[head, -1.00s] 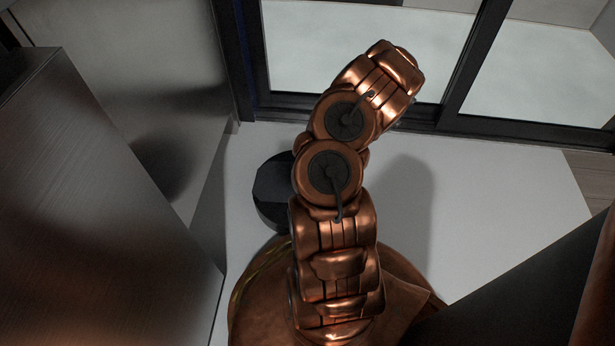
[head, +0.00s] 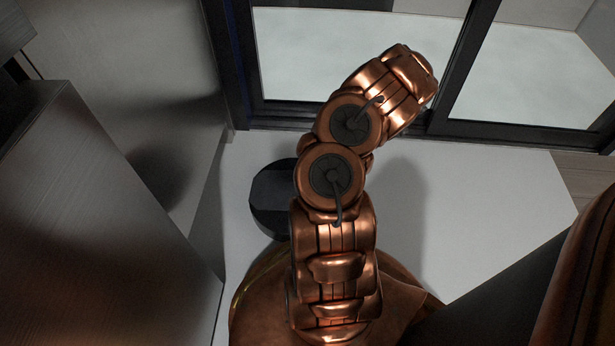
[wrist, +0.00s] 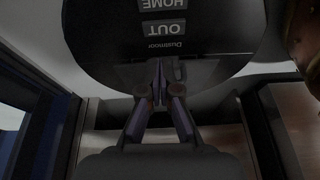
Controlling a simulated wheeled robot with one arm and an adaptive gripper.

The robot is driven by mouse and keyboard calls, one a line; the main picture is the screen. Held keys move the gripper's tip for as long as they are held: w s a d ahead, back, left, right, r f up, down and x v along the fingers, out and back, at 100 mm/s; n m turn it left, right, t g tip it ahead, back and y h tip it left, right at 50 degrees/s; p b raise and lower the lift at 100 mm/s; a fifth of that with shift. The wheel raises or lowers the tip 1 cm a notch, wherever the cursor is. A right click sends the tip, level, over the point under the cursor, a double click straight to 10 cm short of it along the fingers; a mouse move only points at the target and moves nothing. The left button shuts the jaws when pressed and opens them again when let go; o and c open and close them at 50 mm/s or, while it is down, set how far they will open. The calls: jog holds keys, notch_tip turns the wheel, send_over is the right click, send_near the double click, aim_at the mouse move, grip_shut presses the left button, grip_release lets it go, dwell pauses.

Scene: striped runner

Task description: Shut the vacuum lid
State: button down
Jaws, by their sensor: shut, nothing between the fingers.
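The vacuum is a dark, round disc (head: 268,205) on the pale floor, left of my arm in the head view and partly hidden by it. In the wrist view the vacuum (wrist: 95,35) fills the top, with upside-down "HOME", "OUT" and "Dustmoor" lettering. A grey, flat-edged panel (wrist: 205,72) shows near its lower edge; I cannot tell whether this is the lid, or how far the lid stands open. My gripper (wrist: 158,72) is shut and empty, its fingertips in front of this panel. Contact is unclear. The gripper is hidden in the head view.
A brushed-metal cabinet (head: 100,210) stands at the left. A dark-framed glass door (head: 345,60) runs along the back. A dark slanted surface (head: 500,290) is at the lower right. Pale floor (head: 480,200) lies clear to the right of my arm.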

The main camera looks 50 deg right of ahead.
jog(key=s+d+p, duration=0.1)
jog(key=s+d, duration=0.2)
jog(key=s, duration=0.1)
jog(key=w+a+r+g+h+p, duration=0.25)
jog(key=w+a+r+p, duration=0.35)
jog(key=w+a+r, duration=0.55)
jog(key=shift+g, duration=0.45)
jog(key=f+b, duration=0.1)
jog(key=f, duration=0.2)
jog(key=w+d+f+b, duration=0.1)
jog(key=f, duration=0.2)
jog(key=f+b, duration=0.1)
jog(key=f, duration=0.3)
jog(key=shift+w+d, duration=0.15)
jog(key=shift+s+d+f+b, duration=0.4)
jog(key=shift+s+f+b, duration=0.2)
jog(key=shift+f, duration=0.15)
jog(key=shift+s+d+f, duration=0.3)
jog(key=shift+s+f, duration=0.15)
jog(key=shift+f, duration=0.05)
jog(key=shift+a+f, duration=0.1)
